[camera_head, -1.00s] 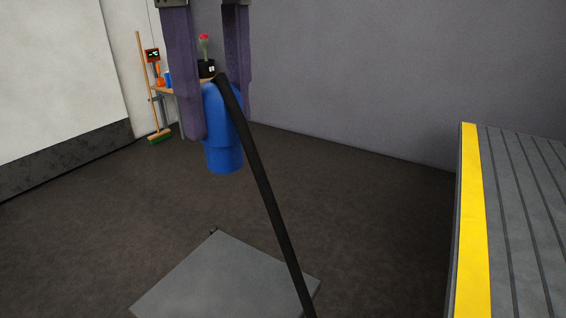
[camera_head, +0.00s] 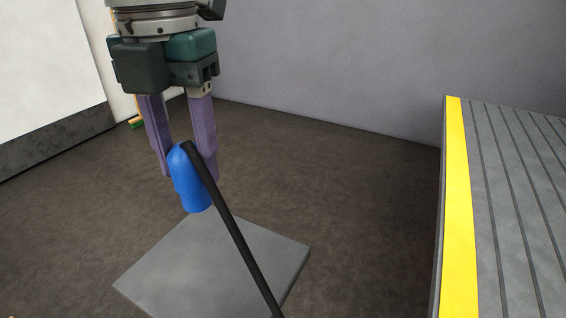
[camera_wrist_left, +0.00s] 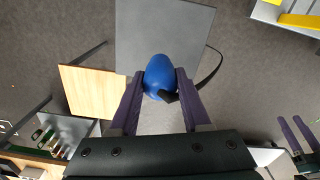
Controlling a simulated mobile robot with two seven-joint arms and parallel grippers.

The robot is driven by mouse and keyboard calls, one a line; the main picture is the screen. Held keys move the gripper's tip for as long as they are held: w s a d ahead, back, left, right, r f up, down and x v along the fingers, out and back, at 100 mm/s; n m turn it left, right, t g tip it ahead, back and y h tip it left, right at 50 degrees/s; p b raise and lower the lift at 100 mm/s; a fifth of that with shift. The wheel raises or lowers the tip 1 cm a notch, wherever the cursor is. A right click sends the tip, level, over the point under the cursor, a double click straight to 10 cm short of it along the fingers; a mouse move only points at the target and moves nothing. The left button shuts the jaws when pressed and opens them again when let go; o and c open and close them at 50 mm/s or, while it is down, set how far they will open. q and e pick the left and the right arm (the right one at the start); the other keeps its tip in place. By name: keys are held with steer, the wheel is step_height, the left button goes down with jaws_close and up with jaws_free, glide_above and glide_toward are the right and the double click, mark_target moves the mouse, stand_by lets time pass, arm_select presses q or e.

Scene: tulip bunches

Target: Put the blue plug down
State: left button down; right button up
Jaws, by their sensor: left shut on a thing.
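The blue plug (camera_head: 190,185) hangs upright, slightly tilted, between the purple fingers of my left gripper (camera_head: 189,176). A black cable (camera_head: 238,240) runs from its top down to the lower edge of the head view. My left gripper is shut on the plug, and the left wrist view shows a finger on each side of the blue plug (camera_wrist_left: 159,74). The plug appears over the back part of a grey square slab (camera_head: 215,265); its height above the slab is hard to tell. My right gripper (camera_wrist_left: 297,124) shows only at the right edge of the wrist view, its fingers apart and empty.
A grey grooved platform (camera_head: 520,220) with a yellow edge strip (camera_head: 459,210) stands at the right. A grey wall (camera_head: 330,70) closes the back. A wooden tabletop (camera_wrist_left: 95,92) shows left in the wrist view. The dark floor around the slab is clear.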

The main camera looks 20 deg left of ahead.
arm_select(q)
steer(key=shift+f+b, duration=0.45)
steer(key=shift+f, duration=5.65)
steer(key=shift+f, duration=0.15)
steer(key=shift+c, duration=1.8)
jaws_free()
